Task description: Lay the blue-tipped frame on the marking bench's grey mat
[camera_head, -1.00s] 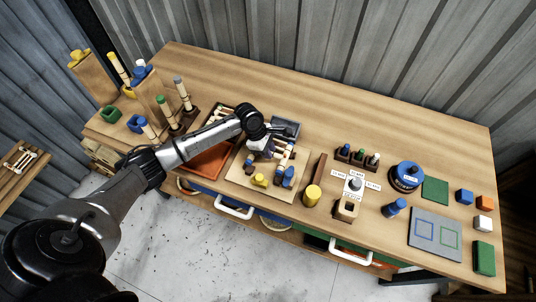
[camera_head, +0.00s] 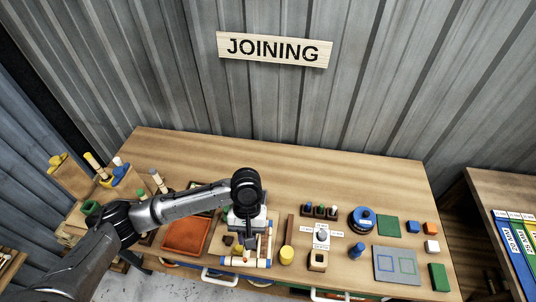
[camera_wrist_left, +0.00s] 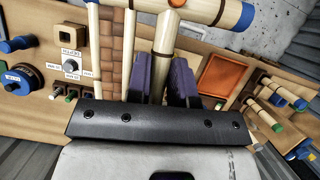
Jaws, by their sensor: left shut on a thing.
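My left gripper (camera_head: 248,240) hangs over the front of the bench under the JOINING sign. In the left wrist view, its dark fingers (camera_wrist_left: 161,75) are shut on a pale bar of the blue-tipped frame (camera_wrist_left: 168,40). I cannot identify the marking bench.
The bench's back strip is clear.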

